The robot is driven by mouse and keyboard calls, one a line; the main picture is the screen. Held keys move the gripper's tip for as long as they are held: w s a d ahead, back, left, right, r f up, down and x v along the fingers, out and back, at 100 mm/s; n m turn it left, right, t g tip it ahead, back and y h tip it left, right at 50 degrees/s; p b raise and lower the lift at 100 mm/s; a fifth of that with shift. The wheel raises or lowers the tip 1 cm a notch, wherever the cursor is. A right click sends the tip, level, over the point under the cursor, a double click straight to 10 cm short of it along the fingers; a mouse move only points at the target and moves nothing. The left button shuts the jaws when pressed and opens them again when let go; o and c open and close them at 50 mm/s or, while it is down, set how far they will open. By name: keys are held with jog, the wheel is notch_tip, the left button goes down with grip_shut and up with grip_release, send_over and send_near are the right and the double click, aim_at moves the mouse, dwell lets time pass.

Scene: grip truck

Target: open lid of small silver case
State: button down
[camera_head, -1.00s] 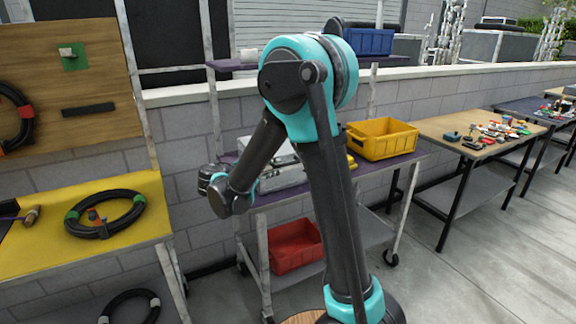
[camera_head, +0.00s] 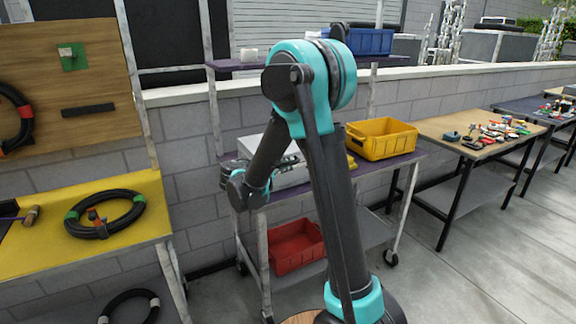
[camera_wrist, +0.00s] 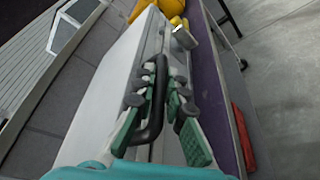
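The small silver case (camera_head: 291,178) stands on the purple-topped cart, partly hidden behind my arm in the head view. Its lid looks closed. A black loop handle (camera_wrist: 156,112) on that side lies between the fingers of my gripper (camera_wrist: 165,80). The fingers, with teal pads, are apart. Whether they touch the handle I cannot tell.
A yellow bin (camera_head: 382,139) stands right of the case on the cart top (camera_head: 400,162). A red bin (camera_head: 296,246) is on the lower shelf. A blue bin (camera_head: 368,42) is on the upper shelf. A yellow table (camera_head: 45,245) with a black coil stands left.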

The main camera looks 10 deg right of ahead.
dwell(0.4)
jog(key=shift+w+r, duration=0.1)
jog(key=shift+r, duration=0.7)
jog(key=w+a+r+n+g, duration=0.2)
jog(key=w+r+n, duration=0.1)
jog(key=w+r, duration=0.5)
jog(key=w+a+r+n+g, duration=0.2)
jog(key=w+r, duration=0.5)
jog(key=r, duration=0.6)
jog(key=shift+w+a+n, duration=0.4)
jog(key=shift+a+n, duration=0.25)
jog(key=shift+n, duration=0.05)
jog(key=shift+r, duration=0.1)
jog(key=c, duration=1.9)
grip_release()
jog(key=shift+o, duration=0.2)
